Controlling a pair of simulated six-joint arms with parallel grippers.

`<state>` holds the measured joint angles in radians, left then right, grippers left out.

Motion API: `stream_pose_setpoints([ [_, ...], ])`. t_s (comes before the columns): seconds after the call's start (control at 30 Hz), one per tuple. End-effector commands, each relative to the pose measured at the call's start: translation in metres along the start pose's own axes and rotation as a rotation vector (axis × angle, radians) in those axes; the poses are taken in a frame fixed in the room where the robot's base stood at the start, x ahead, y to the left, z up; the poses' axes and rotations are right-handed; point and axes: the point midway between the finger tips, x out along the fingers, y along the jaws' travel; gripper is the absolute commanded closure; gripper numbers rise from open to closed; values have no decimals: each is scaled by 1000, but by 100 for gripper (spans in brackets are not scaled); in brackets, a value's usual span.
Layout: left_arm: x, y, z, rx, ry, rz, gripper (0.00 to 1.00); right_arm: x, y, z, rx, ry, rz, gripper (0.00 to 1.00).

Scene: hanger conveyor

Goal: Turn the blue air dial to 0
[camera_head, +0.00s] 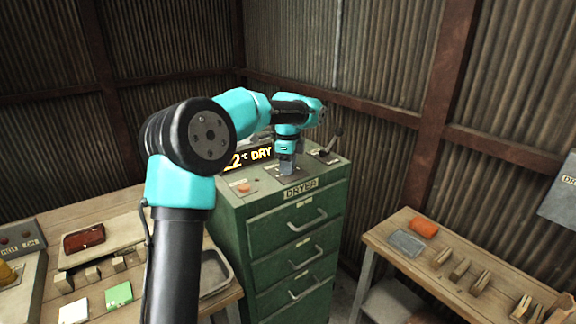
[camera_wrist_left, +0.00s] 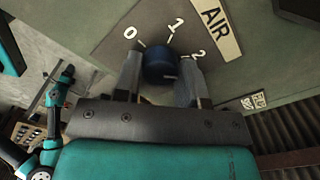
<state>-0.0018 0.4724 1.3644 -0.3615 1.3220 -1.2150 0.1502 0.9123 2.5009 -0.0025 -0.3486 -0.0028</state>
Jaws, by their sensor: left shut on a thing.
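The blue air dial (camera_wrist_left: 158,64) sits on the grey panel beside a white AIR label (camera_wrist_left: 213,27), with the marks 0, 1 and 2 around it. My left gripper (camera_wrist_left: 160,77) is shut on the dial, one finger on each side. A small light mark shows on the dial's side, but I cannot tell which number the dial points to. In the head view my left gripper (camera_head: 287,165) reaches down onto the top of the green dryer cabinet (camera_head: 296,228), and the dial is hidden there. My right gripper is not in view.
A black lever (camera_head: 333,138) and an orange button (camera_head: 243,187) flank the gripper. A wooden bench (camera_head: 470,275) with blocks stands right; another table with trays and a green card (camera_head: 119,294) stands left.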

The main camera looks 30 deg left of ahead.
Motion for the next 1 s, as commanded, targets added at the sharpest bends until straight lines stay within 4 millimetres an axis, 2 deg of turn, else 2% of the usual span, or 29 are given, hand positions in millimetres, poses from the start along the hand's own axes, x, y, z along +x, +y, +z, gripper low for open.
stream_pose_setpoints([
  [1.0,-1,0,0,-963,1,-1,86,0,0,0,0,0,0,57],
])
